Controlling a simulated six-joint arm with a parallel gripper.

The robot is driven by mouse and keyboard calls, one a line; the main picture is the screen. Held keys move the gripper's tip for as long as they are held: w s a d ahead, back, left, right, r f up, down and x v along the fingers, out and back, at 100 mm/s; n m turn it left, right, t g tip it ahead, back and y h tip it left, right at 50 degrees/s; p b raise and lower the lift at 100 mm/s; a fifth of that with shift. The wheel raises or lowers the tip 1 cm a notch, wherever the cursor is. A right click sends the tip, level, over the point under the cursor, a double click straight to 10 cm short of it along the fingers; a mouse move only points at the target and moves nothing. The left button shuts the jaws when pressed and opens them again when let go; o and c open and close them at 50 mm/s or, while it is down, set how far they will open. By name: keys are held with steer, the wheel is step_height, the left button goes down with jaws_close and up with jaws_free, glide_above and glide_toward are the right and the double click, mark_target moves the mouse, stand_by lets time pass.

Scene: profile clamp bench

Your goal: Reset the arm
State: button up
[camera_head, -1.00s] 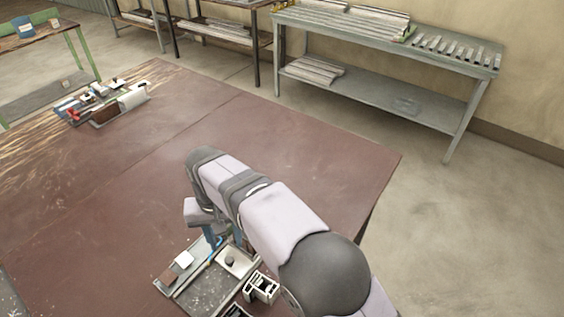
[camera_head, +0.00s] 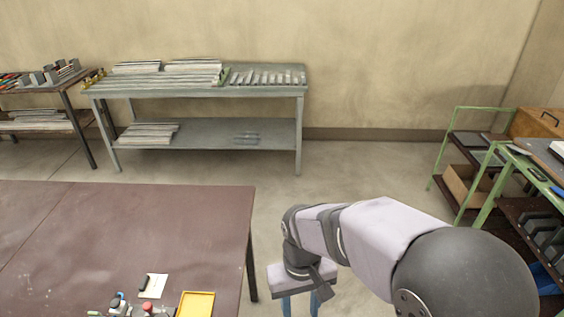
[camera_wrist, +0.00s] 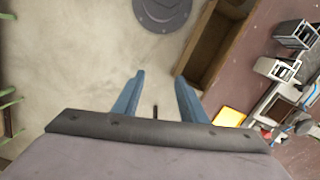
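My gripper (camera_head: 300,306) hangs off the right edge of the brown-red table (camera_head: 130,225), over the bare floor. Its two blue fingers point down and are cut off by the lower edge of the head view. In the wrist view my gripper (camera_wrist: 158,85) has its fingers well apart, with only floor and a small dark mark between them. It holds nothing.
A yellow tray (camera_head: 195,304) and a white card (camera_head: 152,286) lie near the table's front edge. A green-framed rack (camera_head: 470,165) stands right; floor between is clear.

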steer(key=s+d+f+m, duration=0.1)
steer(key=s+d, duration=0.1)
steer(key=d, duration=0.3)
steer(key=s+d+f+m+t+b, duration=0.1)
steer(key=s+d+f+m, duration=0.1)
steer(key=d, duration=0.4)
steer(key=shift+s+d, duration=0.3)
steer(key=shift+s, duration=0.35)
steer(key=shift+f, duration=0.1)
stand_by(1.6)
